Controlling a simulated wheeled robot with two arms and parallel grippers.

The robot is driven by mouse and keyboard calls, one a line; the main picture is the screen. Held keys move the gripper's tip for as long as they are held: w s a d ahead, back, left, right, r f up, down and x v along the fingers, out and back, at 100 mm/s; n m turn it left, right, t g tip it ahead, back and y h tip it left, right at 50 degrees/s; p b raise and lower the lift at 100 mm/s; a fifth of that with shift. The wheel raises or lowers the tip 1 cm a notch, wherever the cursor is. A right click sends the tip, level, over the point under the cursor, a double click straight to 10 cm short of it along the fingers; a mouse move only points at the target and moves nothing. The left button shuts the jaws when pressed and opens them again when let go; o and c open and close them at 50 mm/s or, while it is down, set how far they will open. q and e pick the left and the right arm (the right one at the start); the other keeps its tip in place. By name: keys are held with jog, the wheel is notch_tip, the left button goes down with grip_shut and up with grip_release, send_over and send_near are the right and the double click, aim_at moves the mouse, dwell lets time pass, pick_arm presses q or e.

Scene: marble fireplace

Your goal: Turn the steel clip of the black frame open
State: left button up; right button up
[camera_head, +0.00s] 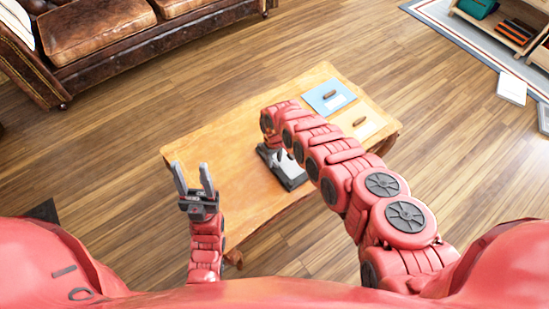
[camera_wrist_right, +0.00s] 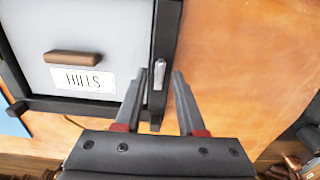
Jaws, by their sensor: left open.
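The black frame (camera_head: 293,185) lies on the wooden table in the head view, partly hidden by my right arm. In the right wrist view the black frame (camera_wrist_right: 165,35) surrounds a grey panel (camera_wrist_right: 110,30) with a brown handle and a label reading "HILLS". The small steel clip (camera_wrist_right: 160,75) sits on the frame's side bar, lying along it. My right gripper (camera_wrist_right: 160,73) is open, with its fingers on either side of the clip and a gap visible around it. My left gripper (camera_head: 191,165) is open and empty, raised near the table's left end.
A blue panel (camera_head: 322,104) and a yellowish panel (camera_head: 346,119), each with a brown handle, lie at the table's far right. The table top (camera_head: 225,150) is bare left of the frame. A leather sofa (camera_head: 95,40) stands beyond, with open floor between.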

aim_at(274, 162)
jog(key=shift+r, duration=0.15)
jog(key=shift+r, duration=0.25)
notch_tip(274, 162, up, 17)
jog(key=p, duration=0.2)
jog(key=shift+f+p, duration=0.2)
jog(key=shift+p, duration=0.1)
jog(key=shift+a, duration=0.1)
